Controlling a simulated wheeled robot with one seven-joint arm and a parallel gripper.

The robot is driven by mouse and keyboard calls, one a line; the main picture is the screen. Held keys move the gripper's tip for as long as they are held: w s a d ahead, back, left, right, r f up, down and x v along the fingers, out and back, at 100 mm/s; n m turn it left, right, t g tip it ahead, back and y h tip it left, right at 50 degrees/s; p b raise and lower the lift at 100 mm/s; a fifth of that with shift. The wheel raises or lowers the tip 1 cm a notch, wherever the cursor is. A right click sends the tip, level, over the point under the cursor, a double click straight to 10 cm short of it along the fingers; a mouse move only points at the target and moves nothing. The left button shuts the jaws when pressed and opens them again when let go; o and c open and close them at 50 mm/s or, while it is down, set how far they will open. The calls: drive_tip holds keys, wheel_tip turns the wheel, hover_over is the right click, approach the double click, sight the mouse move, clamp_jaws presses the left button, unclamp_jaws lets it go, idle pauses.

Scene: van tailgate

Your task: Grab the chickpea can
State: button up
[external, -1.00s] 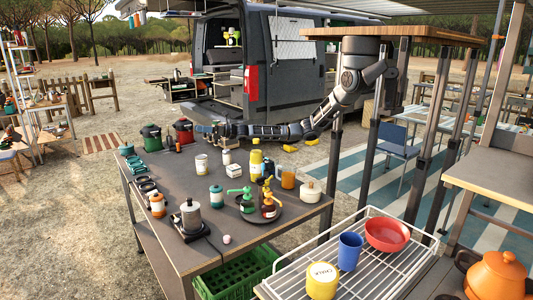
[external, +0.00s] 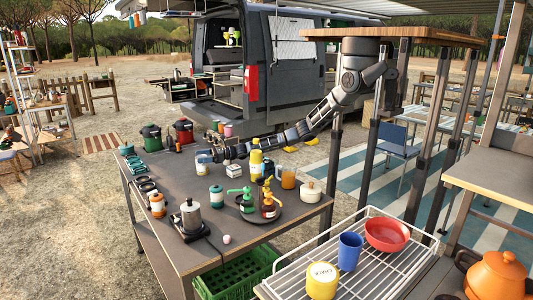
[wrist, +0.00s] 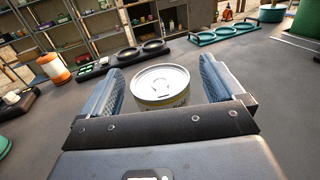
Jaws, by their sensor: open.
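A short can with a silver pull-tab lid (wrist: 160,80) stands upright between my jaws in the wrist view. Its label is mostly hidden by my gripper body, so I cannot read it as chickpeas. In the external view the same pale can (external: 202,169) stands on the dark table (external: 180,254), partly covered by my gripper. My gripper (external: 203,158) is open, with one blue padded finger on each side of the can. It also shows in the wrist view (wrist: 163,72), with a small gap visible between fingers and can.
A small white box (external: 233,170) and a yellow bottle (external: 256,163) stand to the right, near my arm. A teal canister (external: 216,198) is in front. Green (external: 151,139) and red (external: 184,132) containers stand behind. The table's left-middle is fairly clear.

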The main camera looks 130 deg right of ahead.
drive_tip(key=shift+w+d, duration=0.2)
drive_tip(key=shift+w, duration=0.3)
drive_tip(key=c, duration=1.2)
drive_tip(key=shift+c, duration=0.3)
drive_tip(key=shift+r, duration=0.15)
